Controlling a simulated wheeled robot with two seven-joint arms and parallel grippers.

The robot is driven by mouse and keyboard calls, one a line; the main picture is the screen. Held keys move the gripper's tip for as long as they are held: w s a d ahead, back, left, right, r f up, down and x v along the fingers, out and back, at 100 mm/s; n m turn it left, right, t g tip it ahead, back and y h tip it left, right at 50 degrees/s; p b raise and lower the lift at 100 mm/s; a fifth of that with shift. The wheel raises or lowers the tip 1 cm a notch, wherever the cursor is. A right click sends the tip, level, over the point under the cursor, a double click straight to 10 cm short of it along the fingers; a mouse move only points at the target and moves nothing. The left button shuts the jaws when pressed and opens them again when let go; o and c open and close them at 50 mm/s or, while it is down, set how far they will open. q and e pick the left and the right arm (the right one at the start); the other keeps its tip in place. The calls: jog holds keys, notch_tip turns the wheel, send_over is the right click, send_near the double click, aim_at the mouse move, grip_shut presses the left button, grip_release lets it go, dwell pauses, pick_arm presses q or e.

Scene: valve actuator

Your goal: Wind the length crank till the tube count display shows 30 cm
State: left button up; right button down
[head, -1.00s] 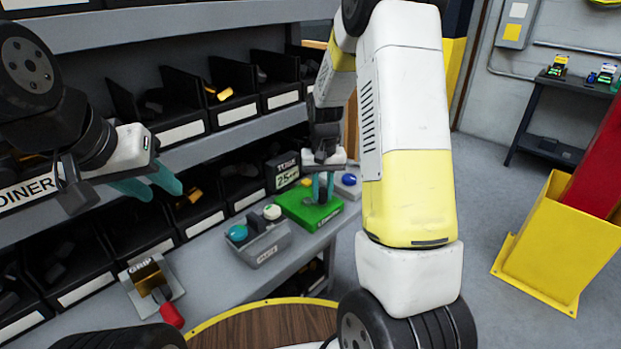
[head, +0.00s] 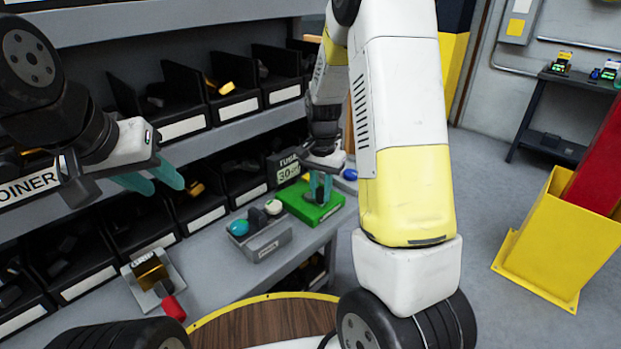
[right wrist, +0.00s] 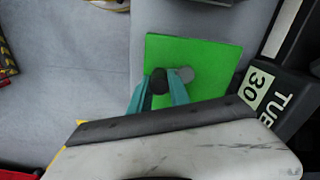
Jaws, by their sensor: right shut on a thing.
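The tube count display (head: 287,169) is a dark box at the back of the bench and reads 30; it also shows in the right wrist view (right wrist: 258,88), reading "TUB" and 30. The green crank base (head: 300,204) sits in front of it, also in the right wrist view (right wrist: 205,50). My right gripper (head: 319,192) is over the green base, its teal fingers closed around the crank's dark knob (right wrist: 158,80). A grey round part (right wrist: 186,74) shows beside the knob. My left gripper (head: 150,183) hangs empty at the left, fingers apart, in front of the shelf bins.
A grey box (head: 262,240) with a teal and a white knob stands left of the green base. A grip fixture with a red handle (head: 173,308) sits further left. Black bins fill the shelves. A blue button (head: 350,174) is right of the green base.

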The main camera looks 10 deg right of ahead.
aim_at(321, 188)
jog(key=c, duration=1.2)
grip_release()
notch_tip(321, 188, up, 7)
jog(key=shift+w, duration=0.1)
jog(key=shift+r, duration=0.4)
